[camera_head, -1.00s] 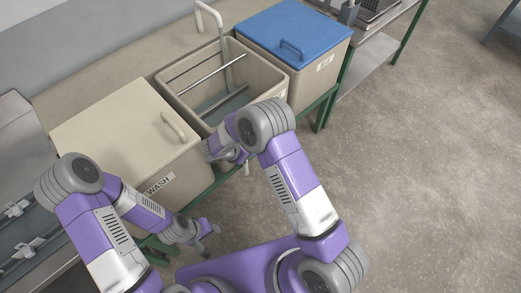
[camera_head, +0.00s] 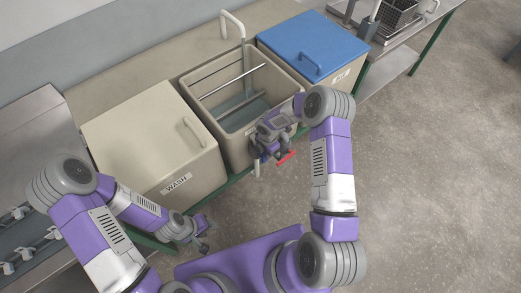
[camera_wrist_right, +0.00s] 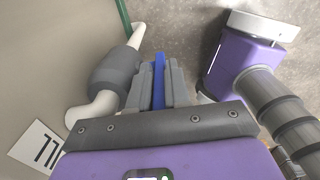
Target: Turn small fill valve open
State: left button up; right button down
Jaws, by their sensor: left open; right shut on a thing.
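In the right wrist view, the small fill valve is a grey body (camera_wrist_right: 115,78) on a white pipe, with a blue lever (camera_wrist_right: 159,80). My right gripper (camera_wrist_right: 160,88) is shut on the blue lever, one finger on each side of it. In the head view, the right gripper (camera_head: 264,153) is at the front of the open middle tank and hides most of the valve. A small red piece (camera_head: 286,157) shows beside it; I cannot tell what it belongs to. My left gripper (camera_head: 205,236) is open and empty, below the WASH tank.
The open middle tank (camera_head: 190,88) has rods across it and a white pipe (camera_head: 236,20) above. The closed WASH tank (camera_head: 140,125) stands left and a blue-lidded tank (camera_head: 312,42) right. A partly cut-off label (camera_wrist_right: 37,148) is beside the valve. The floor at right is clear.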

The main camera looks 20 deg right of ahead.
dwell(0.3)
jog(key=c, duration=1.2)
grip_release()
jog(key=shift+o, duration=0.2)
notch_tip(320, 180, up, 8)
jog(key=shift+f+p, duration=0.25)
jog(key=shift+p, duration=0.25)
